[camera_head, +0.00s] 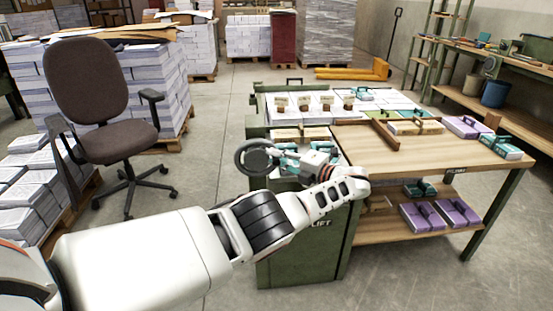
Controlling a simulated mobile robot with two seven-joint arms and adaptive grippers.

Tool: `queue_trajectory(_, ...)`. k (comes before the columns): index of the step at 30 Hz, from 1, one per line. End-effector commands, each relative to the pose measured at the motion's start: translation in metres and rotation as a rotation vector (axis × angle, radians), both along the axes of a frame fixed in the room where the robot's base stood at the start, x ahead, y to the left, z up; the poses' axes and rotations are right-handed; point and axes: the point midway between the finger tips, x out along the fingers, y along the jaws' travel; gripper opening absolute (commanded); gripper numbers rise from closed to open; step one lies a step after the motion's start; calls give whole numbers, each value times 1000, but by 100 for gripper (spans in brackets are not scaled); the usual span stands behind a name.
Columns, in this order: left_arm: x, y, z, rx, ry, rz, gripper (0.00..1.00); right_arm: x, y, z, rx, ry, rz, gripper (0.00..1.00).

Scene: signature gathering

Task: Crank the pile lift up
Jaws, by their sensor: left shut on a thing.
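The pile lift is a green cabinet (304,255) with "LIFT" lettered on its front, standing at the left end of the wooden table. A dark round crank wheel (240,157) shows at its upper left. My left arm reaches across from the left and bends back at the wrist, so my left gripper (280,163) points left at the wheel. It is shut on the crank at the wheel's right side. The exact grip is small and partly hidden by the gripper. My right gripper is out of view.
A wooden table (440,152) with teal and purple bundles adjoins the lift on the right. White stacks (312,100) lie on the green bench behind. An office chair (90,95) stands left among paper piles. Clear floor (212,130) lies between chair and lift.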

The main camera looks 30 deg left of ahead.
Motion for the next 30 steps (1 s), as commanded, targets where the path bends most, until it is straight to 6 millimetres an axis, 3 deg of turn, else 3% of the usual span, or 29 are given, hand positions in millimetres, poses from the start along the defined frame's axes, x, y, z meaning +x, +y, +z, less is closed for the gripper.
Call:
queue_trajectory(1, 3, -1, 7, 4, -11, -5, 0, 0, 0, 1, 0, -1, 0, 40)
queue_trajectory(19, 4, -2, 9, 5, -17, -8, 0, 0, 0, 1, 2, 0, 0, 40)
queue_trajectory(20, 4, -2, 9, 5, -17, -8, 22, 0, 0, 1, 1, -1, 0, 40)
queue_trajectory(21, 4, -2, 9, 5, -17, -8, 32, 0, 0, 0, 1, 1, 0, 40)
queue_trajectory(30, 2, -1, 4, 2, -8, -4, 34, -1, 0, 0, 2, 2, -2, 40)
